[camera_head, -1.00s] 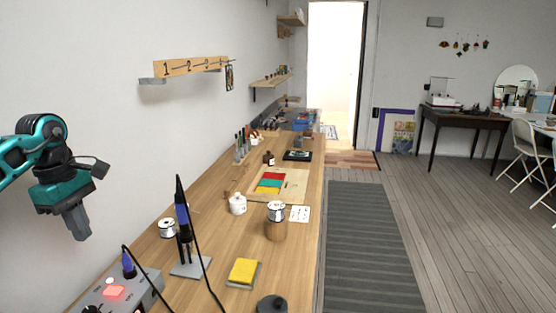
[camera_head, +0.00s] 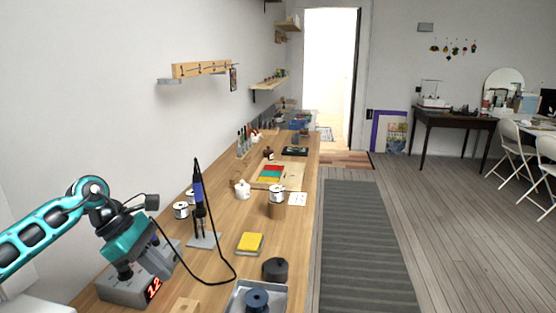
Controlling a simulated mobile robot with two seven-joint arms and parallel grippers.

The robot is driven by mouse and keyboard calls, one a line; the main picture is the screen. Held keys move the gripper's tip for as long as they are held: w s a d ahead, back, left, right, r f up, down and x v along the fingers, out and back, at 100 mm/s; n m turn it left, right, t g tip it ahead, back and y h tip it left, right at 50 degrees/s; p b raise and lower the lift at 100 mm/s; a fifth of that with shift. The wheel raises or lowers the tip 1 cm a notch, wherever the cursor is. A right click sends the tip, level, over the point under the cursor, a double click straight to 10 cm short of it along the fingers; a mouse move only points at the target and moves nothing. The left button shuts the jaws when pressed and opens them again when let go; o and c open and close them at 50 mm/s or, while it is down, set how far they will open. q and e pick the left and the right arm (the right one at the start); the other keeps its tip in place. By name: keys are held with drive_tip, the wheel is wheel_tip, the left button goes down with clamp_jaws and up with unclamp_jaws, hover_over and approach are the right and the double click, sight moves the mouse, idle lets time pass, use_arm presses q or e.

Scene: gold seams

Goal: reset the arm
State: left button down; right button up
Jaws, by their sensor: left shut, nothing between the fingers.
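My left arm comes in from the left in teal and black. My left gripper (camera_head: 164,276) is shut and empty, pointing down and to the right. In the picture it overlaps the grey soldering station (camera_head: 122,291) with a red lit display; I cannot tell whether they touch. My right arm and gripper do not show.
The long wooden bench (camera_head: 222,268) runs away along the wall. A soldering iron (camera_head: 198,190) stands upright in its stand, its cable looping over the bench. A yellow sponge (camera_head: 250,242), black round container (camera_head: 275,269) and grey tray (camera_head: 235,302) lie nearer. Grey striped rug (camera_head: 365,250) at right.

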use_arm(q)
drive_tip(key=s+d+f+n+t+h, duration=0.1)
drive_tip(key=s+d+n+t+h, duration=0.15)
drive_tip(key=d+n+h, duration=0.4)
drive_tip(key=s+d+f+n+t+h, duration=0.15)
drive_tip(key=d+n+t+h, duration=0.25)
drive_tip(key=d+n, duration=0.6)
drive_tip(key=s+a+f+n+t+y, duration=0.1)
drive_tip(key=s+a+f+n+y, duration=0.2)
drive_tip(key=n, duration=1.4)
drive_tip(key=s+a+f+n+t+y, duration=0.2)
drive_tip(key=s+a+f+n+y, duration=0.1)
drive_tip(key=s+f+n+y, duration=0.9)
wheel_tip(320, 180, down, 5)
drive_tip(key=s+n, duration=0.1)
drive_tip(key=n, duration=0.4)
drive_tip(key=shift+s+a+n, duration=0.35)
drive_tip(key=shift+s+a, duration=0.05)
